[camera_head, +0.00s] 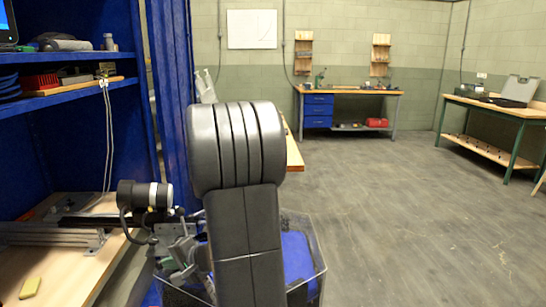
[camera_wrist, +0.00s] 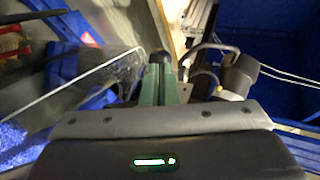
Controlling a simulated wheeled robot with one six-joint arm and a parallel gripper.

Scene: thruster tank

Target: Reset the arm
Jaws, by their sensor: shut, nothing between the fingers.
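My arm stands in the middle of the head view, its thick dark grey links raised and bent. My gripper (camera_wrist: 163,84) shows at the upper middle of the wrist view, with greenish fingers close together and nothing visible between them. It points toward the bench and tank area. In the head view I cannot make out the gripper clearly, as my arm covers much of that area.
A clear-walled tank with blue inside (camera_head: 300,262) stands close behind my arm. Workbenches (camera_head: 346,91) (camera_head: 497,110) stand farther off. Floor at right is clear.

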